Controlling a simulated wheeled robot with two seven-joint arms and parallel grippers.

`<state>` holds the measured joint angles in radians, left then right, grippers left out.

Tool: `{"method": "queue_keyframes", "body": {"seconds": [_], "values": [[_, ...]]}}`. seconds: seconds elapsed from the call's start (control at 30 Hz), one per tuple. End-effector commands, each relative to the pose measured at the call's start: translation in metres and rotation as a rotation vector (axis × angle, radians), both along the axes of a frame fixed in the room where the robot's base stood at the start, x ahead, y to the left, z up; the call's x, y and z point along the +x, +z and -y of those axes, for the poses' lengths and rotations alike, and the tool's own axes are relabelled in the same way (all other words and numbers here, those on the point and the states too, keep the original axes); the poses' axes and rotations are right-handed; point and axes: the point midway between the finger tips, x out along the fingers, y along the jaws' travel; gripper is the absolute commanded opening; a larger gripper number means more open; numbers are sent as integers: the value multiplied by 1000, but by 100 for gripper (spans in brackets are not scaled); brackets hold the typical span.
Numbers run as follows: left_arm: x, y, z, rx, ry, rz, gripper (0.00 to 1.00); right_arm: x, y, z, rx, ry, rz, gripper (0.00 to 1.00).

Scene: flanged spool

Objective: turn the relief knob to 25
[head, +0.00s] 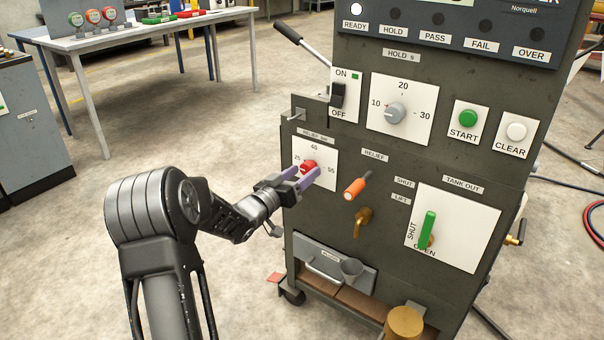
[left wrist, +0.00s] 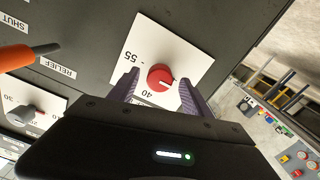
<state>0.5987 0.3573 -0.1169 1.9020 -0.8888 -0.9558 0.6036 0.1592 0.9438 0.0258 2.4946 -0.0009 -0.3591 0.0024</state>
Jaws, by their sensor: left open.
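The red relief knob (head: 308,167) sits on a white dial plate (head: 326,183) marked 25, 40 and 55 at the left of the dark panel. My left gripper (head: 306,173) is open, its purple fingers at either side of the knob. In the left wrist view the knob (left wrist: 160,77) shows between the fingers of the gripper (left wrist: 156,88), with gaps. Its white pointer line faces lower right there, away from 55 and off to one side of 40. The 25 is hidden in that view, apparently behind a finger. My right gripper is in neither view.
An orange-handled relief lever (head: 355,188) sticks out right of the dial, above a brass spout (head: 362,220). A green tank-out handle (head: 427,230) stands further right. A grey shelf (head: 335,262) lies below. Open floor lies left of the panel.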

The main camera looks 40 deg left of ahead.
Motion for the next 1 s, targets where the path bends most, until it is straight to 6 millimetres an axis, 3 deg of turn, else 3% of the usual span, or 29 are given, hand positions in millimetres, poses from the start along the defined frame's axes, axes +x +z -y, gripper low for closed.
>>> {"method": "queue_keyframes", "body": {"seconds": [0.5,1.0], "values": [[-71,0,1,0,3,-2,57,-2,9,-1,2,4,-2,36],[-74,0,1,0,1,0,57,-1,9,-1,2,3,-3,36]]}}
